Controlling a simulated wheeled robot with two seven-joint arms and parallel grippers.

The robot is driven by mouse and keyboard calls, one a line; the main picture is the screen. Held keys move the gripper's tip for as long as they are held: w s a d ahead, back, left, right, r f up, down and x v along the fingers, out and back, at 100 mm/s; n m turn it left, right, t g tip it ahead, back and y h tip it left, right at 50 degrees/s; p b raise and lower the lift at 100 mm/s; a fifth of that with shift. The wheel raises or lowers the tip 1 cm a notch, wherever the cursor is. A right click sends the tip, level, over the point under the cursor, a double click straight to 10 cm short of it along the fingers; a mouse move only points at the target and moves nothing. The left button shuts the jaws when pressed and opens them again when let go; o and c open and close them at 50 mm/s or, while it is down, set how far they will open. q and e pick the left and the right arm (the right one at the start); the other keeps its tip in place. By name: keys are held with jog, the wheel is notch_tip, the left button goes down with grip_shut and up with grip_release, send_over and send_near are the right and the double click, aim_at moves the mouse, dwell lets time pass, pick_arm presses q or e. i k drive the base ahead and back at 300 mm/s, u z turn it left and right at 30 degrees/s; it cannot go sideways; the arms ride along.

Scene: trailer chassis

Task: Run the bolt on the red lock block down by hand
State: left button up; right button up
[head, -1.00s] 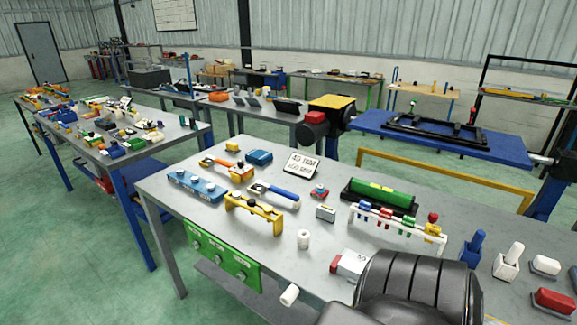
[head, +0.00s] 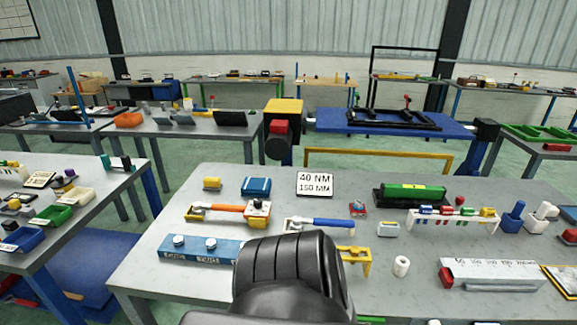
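The black frame of the chassis (head: 385,121) lies on a blue platform (head: 335,126) behind the near grey bench. A small red piece (head: 407,99) stands up at the frame, and a red block (head: 280,127) sits on the dark and yellow unit at the platform's left end. I cannot tell which red part is the lock block, and no bolt is clear at this size. An orange-handled wrench (head: 222,209) and a blue-handled wrench (head: 319,223) lie on the near bench. Neither gripper shows; a black link of my arm covers the bench's front middle.
The near bench (head: 200,284) also holds a "40 NM 150 MM" sign (head: 315,184), a blue bar (head: 203,248), a green cylinder (head: 411,192) and a white ruler block (head: 492,272). A yellow rail (head: 378,153) runs below the platform. Another cluttered bench stands at the left.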

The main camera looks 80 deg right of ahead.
aim_at(358, 204)
jog(key=z, duration=0.1)
jog(key=i, duration=0.2)
jog(key=z, duration=2.9)
